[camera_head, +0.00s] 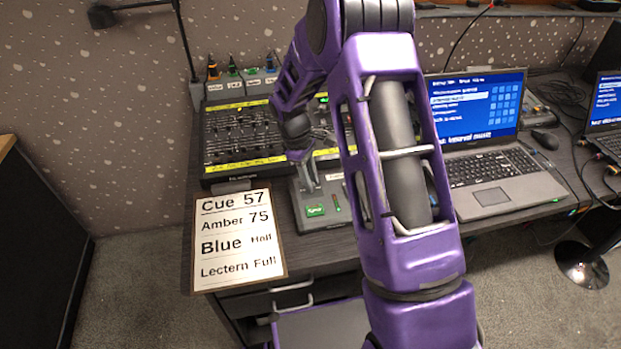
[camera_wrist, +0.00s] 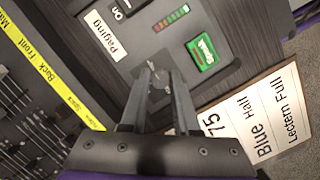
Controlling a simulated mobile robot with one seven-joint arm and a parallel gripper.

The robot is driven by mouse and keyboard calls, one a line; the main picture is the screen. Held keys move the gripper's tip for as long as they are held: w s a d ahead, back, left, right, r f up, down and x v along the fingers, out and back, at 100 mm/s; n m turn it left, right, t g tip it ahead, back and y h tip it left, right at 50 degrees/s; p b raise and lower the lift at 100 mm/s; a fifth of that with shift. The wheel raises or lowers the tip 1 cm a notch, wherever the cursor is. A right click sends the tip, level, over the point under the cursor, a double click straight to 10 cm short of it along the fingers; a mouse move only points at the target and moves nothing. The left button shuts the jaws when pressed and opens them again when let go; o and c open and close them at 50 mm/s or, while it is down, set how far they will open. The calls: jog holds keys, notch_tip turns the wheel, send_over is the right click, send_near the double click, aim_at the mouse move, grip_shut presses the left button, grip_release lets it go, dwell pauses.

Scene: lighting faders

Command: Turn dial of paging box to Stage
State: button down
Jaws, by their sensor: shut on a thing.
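The paging box (camera_head: 335,217) is a grey box at the front of the desk, partly hidden behind my arm in the head view. In the wrist view the paging box (camera_wrist: 152,45) shows its white Paging label (camera_wrist: 103,34), a green button (camera_wrist: 206,52) and a row of small coloured lights. My gripper (camera_head: 312,186) points down onto the box's left part. In the wrist view my gripper (camera_wrist: 163,82) has its fingers closed around the dial, beside the green button. The fingers hide most of the dial. I cannot read its positions or pointer.
A fader console (camera_head: 240,137) with yellow strips stands behind and left of the box. A laptop (camera_head: 490,165) stands to the right. My arm fills the middle of the head view.

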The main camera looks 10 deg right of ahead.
aim_at(298, 185)
jog(key=shift+m, duration=0.6)
jog(key=c, duration=0.7)
grip_release()
jog(key=shift+o, duration=0.2)
jog(key=p+v, duration=0.1)
jog(key=v, duration=1.6)
jog(key=shift+w+d+r+p, duration=0.2)
jog(key=shift+d+r+p, duration=0.05)
jog(key=shift+p, duration=0.15)
